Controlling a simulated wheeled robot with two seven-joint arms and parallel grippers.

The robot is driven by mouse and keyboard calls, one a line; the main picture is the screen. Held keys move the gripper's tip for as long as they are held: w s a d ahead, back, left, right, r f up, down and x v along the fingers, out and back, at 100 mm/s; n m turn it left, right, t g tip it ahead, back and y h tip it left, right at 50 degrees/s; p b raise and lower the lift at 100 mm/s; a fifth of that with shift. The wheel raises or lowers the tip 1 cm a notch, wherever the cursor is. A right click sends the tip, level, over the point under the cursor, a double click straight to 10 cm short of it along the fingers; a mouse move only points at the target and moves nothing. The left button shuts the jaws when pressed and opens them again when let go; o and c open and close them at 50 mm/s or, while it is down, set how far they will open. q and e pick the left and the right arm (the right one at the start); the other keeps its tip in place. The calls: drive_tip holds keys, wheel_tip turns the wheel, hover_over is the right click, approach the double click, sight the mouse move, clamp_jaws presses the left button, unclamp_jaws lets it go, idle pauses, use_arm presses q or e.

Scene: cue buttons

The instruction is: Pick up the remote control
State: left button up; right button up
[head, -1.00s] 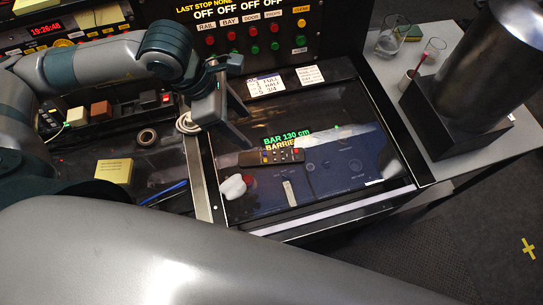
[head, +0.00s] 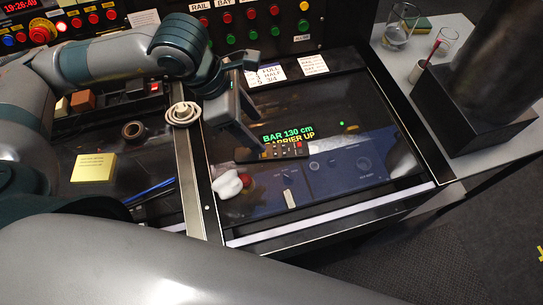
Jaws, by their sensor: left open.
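The remote control (head: 290,151) is a dark, slim bar with small coloured buttons. It lies on the glossy dark panel in the middle of the head view, just below green and yellow display text. My left gripper (head: 257,135) reaches in from the upper left and is open, with its dark fingers slanting down over the left part of the remote. The near finger hides some of the remote's left part. I cannot tell whether the finger touches it. My right gripper is not in view.
A white object (head: 227,184) and a red knob (head: 246,181) are just below the remote. A yellow note (head: 93,168) and a dark ring (head: 133,131) lie left. Glasses (head: 399,27) and a black-based cylinder (head: 478,113) stand on the right-hand table. The panel right of the remote is clear.

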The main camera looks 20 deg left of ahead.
use_arm(q)
drive_tip(key=p, duration=0.1)
hover_over(271, 151)
drive_tip(key=s+a, duration=0.1)
drive_tip(key=a, duration=0.1)
drive_tip(key=shift+s+f, duration=0.15)
drive_tip(key=shift+f, duration=1.95)
drive_tip(key=shift+d+f+p, duration=0.1)
drive_tip(key=shift+f+p, duration=0.45)
drive_tip(key=shift+p, duration=0.1)
drive_tip(key=p+x, duration=0.1)
drive_tip(key=x, duration=0.2)
drive_tip(key=shift+f+p, duration=0.35)
drive_tip(key=shift+f, duration=0.25)
drive_tip(key=c, duration=1.2)
